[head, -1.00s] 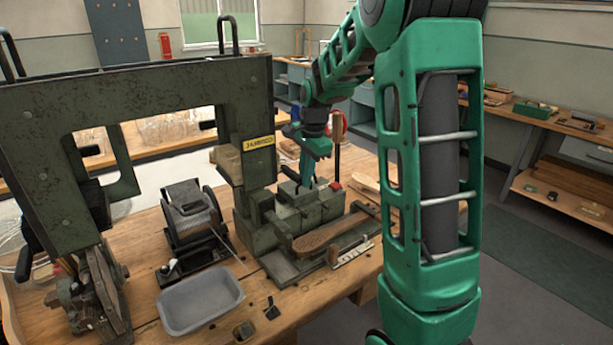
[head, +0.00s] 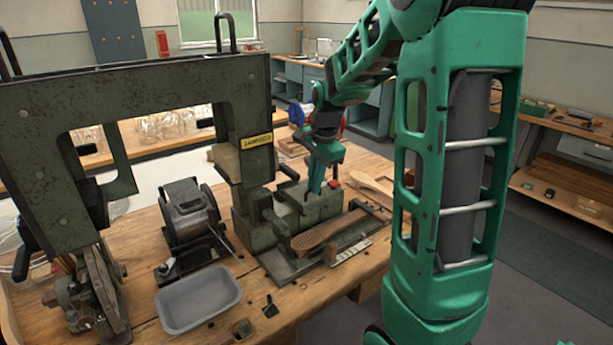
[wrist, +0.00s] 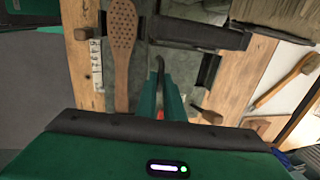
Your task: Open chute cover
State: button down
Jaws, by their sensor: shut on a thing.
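The green-grey tufting machine (head: 262,228) stands on the wooden bench, with the box-like chute housing (head: 322,208) at its right side. My gripper (head: 317,190) points down at the top of this housing. In the wrist view my gripper's green fingers (wrist: 168,98) are close together, by a thin dark curved piece (wrist: 160,68) that looks like a handle. My gripper is shut on this part, which I take for the chute cover's handle. The cover's own outline is hard to make out, and I cannot tell how far it stands open.
A perforated wooden brush body (head: 330,232) lies before the housing; it also shows in the wrist view (wrist: 122,35). A grey tray (head: 198,303) and a dark drum device (head: 190,215) stand left. A small red part (head: 335,184) sits beside my gripper.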

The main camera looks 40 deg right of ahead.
jog(key=shift+s+d+r, duration=0.1)
jog(key=shift+s+r, duration=0.05)
jog(key=shift+s, duration=0.85)
jog(key=c, duration=1.9)
grip_release()
jog(key=shift+o, duration=0.2)
jog(key=shift+s, duration=0.1)
notch_tip(320, 180, up, 10)
jog(key=s, duration=0.2)
jog(key=shift+r, duration=0.2)
